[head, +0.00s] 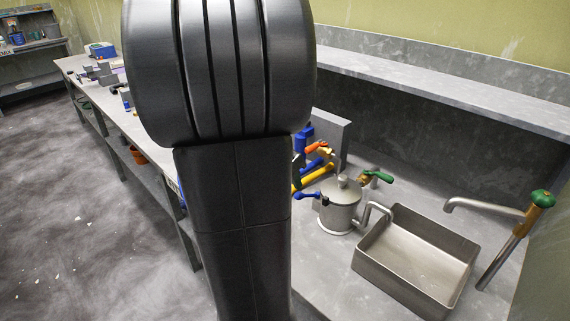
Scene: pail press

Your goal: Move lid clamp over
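A grey metal pail (338,216) with a knobbed lid (343,187) stands on the bench, left of a metal basin. A blue lever (306,195) sticks out at the pail's left side, and a green-handled lever (378,176) with a brass part lies behind it to the right. I cannot tell which of these, if either, is the lid clamp. My dark arm link fills the middle of the view and hides part of the bench. My gripper does not show.
An empty metal basin (377,261) stands right of the pail. A tap with a green knob (542,198) rises at the far right. A yellow bar (316,177) and blue and orange parts lie behind the pail. A long bench (70,66) with tools runs left; the floor (60,190) is open.

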